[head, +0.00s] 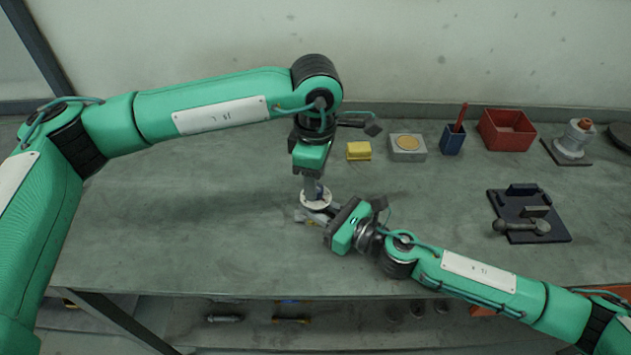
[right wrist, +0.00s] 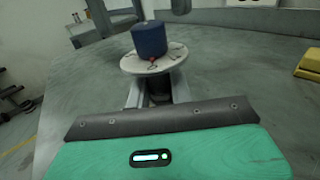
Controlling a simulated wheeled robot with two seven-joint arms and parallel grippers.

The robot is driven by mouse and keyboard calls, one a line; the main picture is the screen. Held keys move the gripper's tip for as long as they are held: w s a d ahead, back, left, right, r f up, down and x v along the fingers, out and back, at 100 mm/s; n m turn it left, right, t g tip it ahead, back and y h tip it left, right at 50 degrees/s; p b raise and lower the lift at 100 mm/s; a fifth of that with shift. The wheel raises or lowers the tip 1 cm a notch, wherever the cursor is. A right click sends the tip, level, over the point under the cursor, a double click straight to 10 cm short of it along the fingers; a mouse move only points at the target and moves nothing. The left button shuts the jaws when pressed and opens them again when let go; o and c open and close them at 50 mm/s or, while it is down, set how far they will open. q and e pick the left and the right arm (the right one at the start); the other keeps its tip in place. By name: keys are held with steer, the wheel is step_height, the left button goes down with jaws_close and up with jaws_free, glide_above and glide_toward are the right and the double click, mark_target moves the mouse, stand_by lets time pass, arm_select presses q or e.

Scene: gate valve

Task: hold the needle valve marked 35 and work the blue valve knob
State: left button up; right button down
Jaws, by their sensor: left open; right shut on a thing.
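The needle valve (head: 316,203) stands on the bench with a pale round plate on top; it also shows in the right wrist view (right wrist: 153,61). No number can be read on it. Its blue knob (right wrist: 149,39) rises from the middle of the plate; in the head view the knob (head: 314,188) is partly covered by my left gripper. My right gripper (head: 318,215) is shut on the valve body below the plate, from the right. My left gripper (head: 312,181) points down, open, over the knob.
Behind stand a yellow block (head: 359,151), a grey block with a tan disc (head: 407,148), a blue cup (head: 452,140) and a red bin (head: 507,130). A dark fixture (head: 528,212) lies at the right. The bench left of the valve is clear.

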arm_select(q)
step_height(320, 180, up, 10)
stand_by(0.3)
arm_select(e)
steer(key=c, duration=1.1)
jaws_free()
steer(key=shift+c, duration=0.2)
